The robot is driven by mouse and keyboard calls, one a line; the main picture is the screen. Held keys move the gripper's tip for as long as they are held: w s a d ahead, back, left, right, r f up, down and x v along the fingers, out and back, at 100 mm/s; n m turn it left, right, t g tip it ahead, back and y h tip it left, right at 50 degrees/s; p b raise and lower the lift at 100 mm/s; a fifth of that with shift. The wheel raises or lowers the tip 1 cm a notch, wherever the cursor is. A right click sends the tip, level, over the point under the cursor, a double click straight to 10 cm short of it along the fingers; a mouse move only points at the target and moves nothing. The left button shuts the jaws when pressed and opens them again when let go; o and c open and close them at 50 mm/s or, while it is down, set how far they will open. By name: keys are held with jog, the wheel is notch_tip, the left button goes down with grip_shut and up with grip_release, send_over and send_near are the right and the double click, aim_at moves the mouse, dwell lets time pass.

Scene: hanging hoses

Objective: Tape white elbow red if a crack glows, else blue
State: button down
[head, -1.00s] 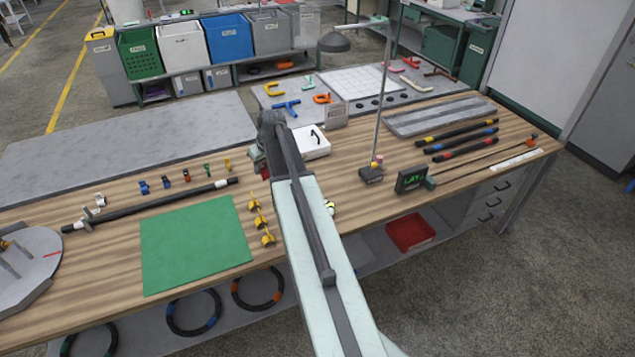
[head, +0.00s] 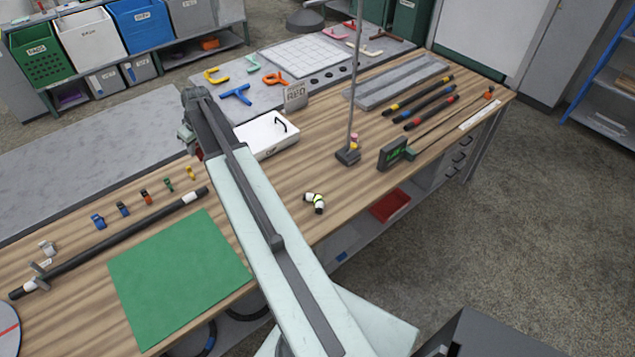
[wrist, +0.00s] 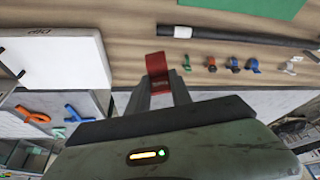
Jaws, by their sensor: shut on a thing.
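My gripper (wrist: 158,92) is shut on a small red clip-like piece (wrist: 156,65), perhaps the red tape, held above the bench's back edge. In the head view my gripper is mostly hidden by my arm. A short fitting with white ends and dark parts (head: 315,203), which may be the white elbow, lies on the bench to the right of my arm. A bright yellow-green patch shows on it; I cannot tell whether it is a glowing crack.
A black hose (head: 120,240) lies behind a green mat (head: 180,280). A lamp stand (head: 348,155) and a small display (head: 393,153) stand to the right. Bench wood around the fitting is clear.

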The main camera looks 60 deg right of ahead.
jog(key=s+d+f+n+b, duration=0.1)
jog(key=s+d+f+b, duration=0.1)
jog(key=s+d, duration=0.35)
jog(key=s+d+f+n+y+b, duration=0.1)
jog(key=s+d+f+b, duration=0.15)
jog(key=s, duration=0.55)
jog(key=s+d+f+n+b, duration=0.1)
jog(key=s+d+f+b, duration=0.1)
jog(key=s+d, duration=0.35)
jog(key=n+y+b, duration=0.1)
jog(key=n+b, duration=0.2)
jog(key=b, duration=0.2)
send_over(317, 204)
jog(key=s, duration=0.1)
notch_tip(317, 204, down, 5)
jog(key=shift+s+d, duration=0.2)
jog(key=shift+s, duration=0.05)
jog(key=shift+s+d, duration=0.1)
jog(key=shift+f+b, duration=1.9)
jog(key=shift+f, duration=0.05)
jog(key=shift+f, duration=0.15)
jog(key=shift+f+b, duration=1.05)
jog(key=shift+b, duration=0.15)
jog(key=shift+f+b, duration=0.55)
